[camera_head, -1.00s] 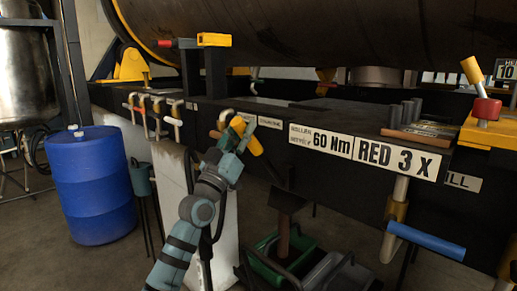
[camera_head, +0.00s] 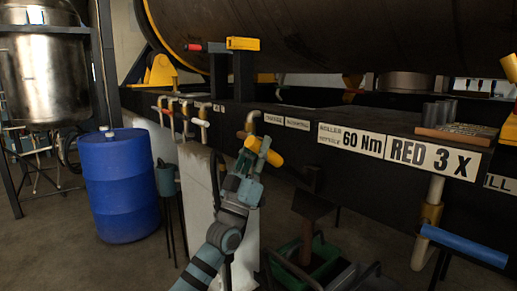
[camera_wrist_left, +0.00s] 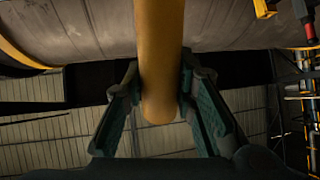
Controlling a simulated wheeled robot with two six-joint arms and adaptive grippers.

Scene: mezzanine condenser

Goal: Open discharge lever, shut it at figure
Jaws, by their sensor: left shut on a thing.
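My left gripper (camera_head: 262,148) is shut on a yellow lever handle (camera_head: 279,157) at the front of the dark beam. The handle slopes down to the right. In the left wrist view this yellow handle (camera_wrist_left: 160,60) runs between the two fingers of my left gripper (camera_wrist_left: 161,95), with its rounded end showing. The lever's pivot is mostly hidden behind the gripper. A pale bent pipe (camera_head: 252,119) shows just above it. Signs on the beam read "60 Nm" (camera_head: 362,142) and "RED 3 X" (camera_head: 432,157). My right gripper is not in view.
A blue drum (camera_head: 120,190) stands at the left by a steel tank (camera_head: 50,75). Several small bent pipes with coloured handles (camera_head: 183,108) line the beam. A blue handle (camera_head: 463,245) juts out at the lower right. A green bin (camera_head: 325,262) stands below the beam.

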